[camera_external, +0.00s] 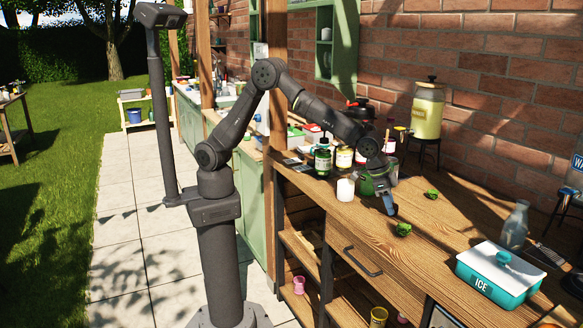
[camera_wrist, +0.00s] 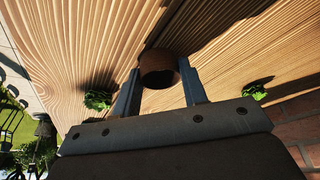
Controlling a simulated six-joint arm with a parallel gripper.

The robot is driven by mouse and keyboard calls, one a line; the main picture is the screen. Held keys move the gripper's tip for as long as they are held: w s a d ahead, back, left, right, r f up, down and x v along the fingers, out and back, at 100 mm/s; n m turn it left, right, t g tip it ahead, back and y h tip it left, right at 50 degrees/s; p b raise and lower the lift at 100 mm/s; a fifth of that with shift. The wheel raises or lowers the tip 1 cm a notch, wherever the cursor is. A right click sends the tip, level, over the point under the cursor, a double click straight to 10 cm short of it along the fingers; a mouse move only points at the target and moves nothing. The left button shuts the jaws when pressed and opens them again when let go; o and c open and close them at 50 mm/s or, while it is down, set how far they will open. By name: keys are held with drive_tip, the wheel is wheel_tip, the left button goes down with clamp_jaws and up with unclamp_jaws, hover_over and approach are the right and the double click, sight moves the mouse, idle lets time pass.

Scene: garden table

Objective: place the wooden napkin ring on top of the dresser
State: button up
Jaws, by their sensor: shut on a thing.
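The wooden napkin ring (camera_wrist: 158,77) is a small dark brown ring in the wrist view. My gripper (camera_wrist: 160,70) is shut on it, with one finger on each side. In the external view my gripper (camera_external: 388,205) points down close over the wooden top of the dresser (camera_external: 450,215), near its front edge. The ring is not clearly visible there, hidden at the fingertips. I cannot tell whether the ring touches the wood.
Small green leafy pieces (camera_external: 403,229) lie close to my gripper. A white candle-like cylinder (camera_external: 345,190) stands to its left, with several jars and bottles behind. A teal ice box (camera_external: 499,273) and a glass bottle (camera_external: 515,226) stand at the right. Bare wood lies between.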

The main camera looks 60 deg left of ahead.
drive_tip(key=shift+f, duration=0.2)
drive_tip(key=o, duration=0.9)
drive_tip(key=shift+o, duration=0.2)
drive_tip(key=shift+r, duration=0.3)
drive_tip(key=v, duration=1.1)
drive_tip(key=shift+c, duration=0.2)
drive_tip(key=shift+s+a+r, duration=0.1)
drive_tip(key=shift+s+r, duration=0.05)
drive_tip(key=shift+r, duration=0.2)
drive_tip(key=c, duration=0.6)
